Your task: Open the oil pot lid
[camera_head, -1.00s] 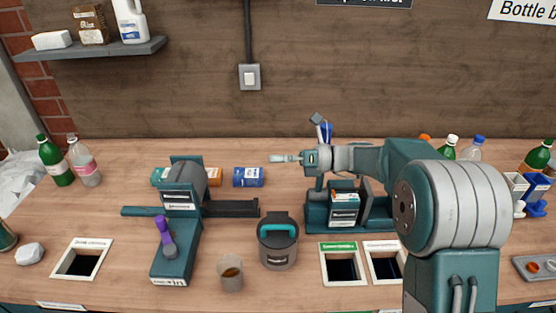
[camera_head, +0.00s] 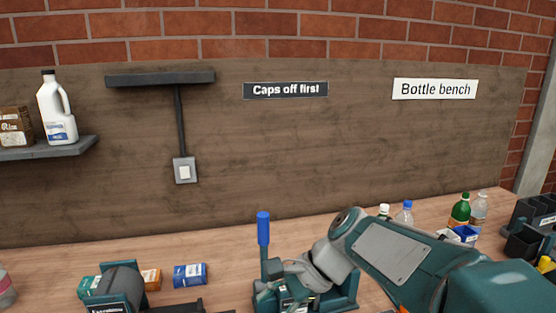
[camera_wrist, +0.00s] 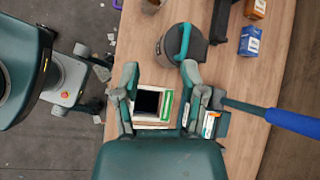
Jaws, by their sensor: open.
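The fingertips are near the pot's lower edge in the picture; I cannot tell the height gap.
Bottles (camera_head: 460,210) stand at the back right.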

